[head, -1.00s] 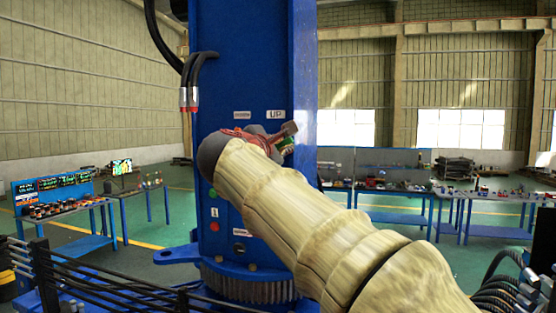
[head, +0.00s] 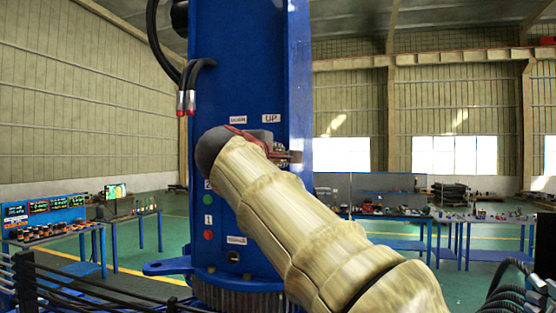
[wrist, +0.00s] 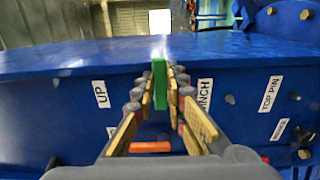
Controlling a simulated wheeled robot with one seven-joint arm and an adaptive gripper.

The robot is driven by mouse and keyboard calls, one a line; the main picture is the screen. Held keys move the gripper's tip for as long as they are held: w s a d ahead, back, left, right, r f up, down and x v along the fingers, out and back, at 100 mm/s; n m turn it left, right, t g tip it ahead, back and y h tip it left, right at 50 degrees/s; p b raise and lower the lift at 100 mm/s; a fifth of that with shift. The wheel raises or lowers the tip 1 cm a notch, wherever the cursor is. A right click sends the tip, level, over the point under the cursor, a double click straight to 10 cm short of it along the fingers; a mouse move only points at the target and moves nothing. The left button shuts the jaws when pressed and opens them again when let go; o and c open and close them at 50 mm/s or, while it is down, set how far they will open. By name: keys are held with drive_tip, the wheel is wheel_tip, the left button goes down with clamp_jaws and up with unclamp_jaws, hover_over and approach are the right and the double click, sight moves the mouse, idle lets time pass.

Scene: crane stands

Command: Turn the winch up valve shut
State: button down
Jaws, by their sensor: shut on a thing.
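The green valve handle (wrist: 160,84) stands on edge between the fingers in the wrist view, against the blue crane column (wrist: 55,128). The UP label (wrist: 100,94) is left of it and the WINCH label (wrist: 204,95) right of it. My gripper (wrist: 161,82) is shut on the green handle, one finger on each side. In the head view my gripper (head: 284,155) is at the column's right side, just below the UP label (head: 271,118), and my forearm partly covers it. I cannot make out the handle there. The valve body is hidden.
An orange-red bar (wrist: 150,147) shows between the finger bases in the wrist view. Further right are a TOP PIN label (wrist: 270,94) and bolts. Workbenches stand behind at left (head: 75,240) and right (head: 400,225). Black hoses (head: 188,85) hang on the column's left.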

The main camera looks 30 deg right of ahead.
drive_tip(key=shift+f, duration=0.1)
idle(0.3)
drive_tip(key=c, duration=1.8)
unclamp_jaws()
drive_tip(key=v, duration=1.2)
